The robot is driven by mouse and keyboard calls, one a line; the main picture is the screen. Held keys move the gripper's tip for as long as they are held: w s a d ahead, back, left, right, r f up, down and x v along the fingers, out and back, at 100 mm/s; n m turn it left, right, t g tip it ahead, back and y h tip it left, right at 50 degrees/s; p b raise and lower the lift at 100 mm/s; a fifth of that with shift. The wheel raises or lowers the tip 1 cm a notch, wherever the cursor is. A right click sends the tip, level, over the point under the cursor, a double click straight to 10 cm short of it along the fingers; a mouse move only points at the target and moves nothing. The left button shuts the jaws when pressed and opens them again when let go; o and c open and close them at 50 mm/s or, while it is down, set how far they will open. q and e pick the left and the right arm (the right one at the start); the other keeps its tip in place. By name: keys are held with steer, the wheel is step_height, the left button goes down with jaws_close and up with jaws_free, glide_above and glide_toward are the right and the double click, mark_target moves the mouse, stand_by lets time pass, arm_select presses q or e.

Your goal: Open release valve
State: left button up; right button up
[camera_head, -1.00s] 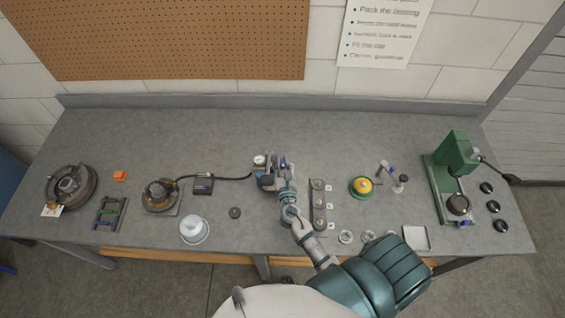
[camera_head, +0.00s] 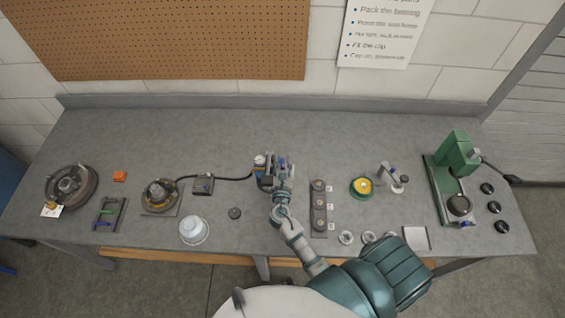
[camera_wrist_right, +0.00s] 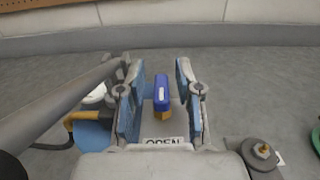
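The release valve shows in the right wrist view as a blue handle (camera_wrist_right: 162,90) on a brass body, with an "OPEN" label (camera_wrist_right: 163,141) in front of it. My right gripper (camera_wrist_right: 160,66) is open, with one blue-padded finger on each side of the handle. A gap shows between each finger and the handle. In the head view my right gripper (camera_head: 274,168) is over the valve fixture and hides most of it. A small white gauge (camera_head: 260,160) shows at its left. My left gripper is in neither view.
A black hose (camera_head: 225,176) runs left from the fixture to a small box (camera_head: 203,186) and a round brake-like part (camera_head: 159,194). A strip with several round knobs (camera_head: 319,208) stands close to the right. A green press (camera_head: 455,165) is far right. The bench behind is clear.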

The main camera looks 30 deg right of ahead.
steer(key=shift+s+a+f, duration=0.1)
steer(key=shift+s+f, duration=0.1)
steer(key=v, duration=1.1)
steer(key=shift+s+a, duration=0.15)
steer(key=shift+s, duration=0.15)
steer(key=shift+s+f, duration=0.1)
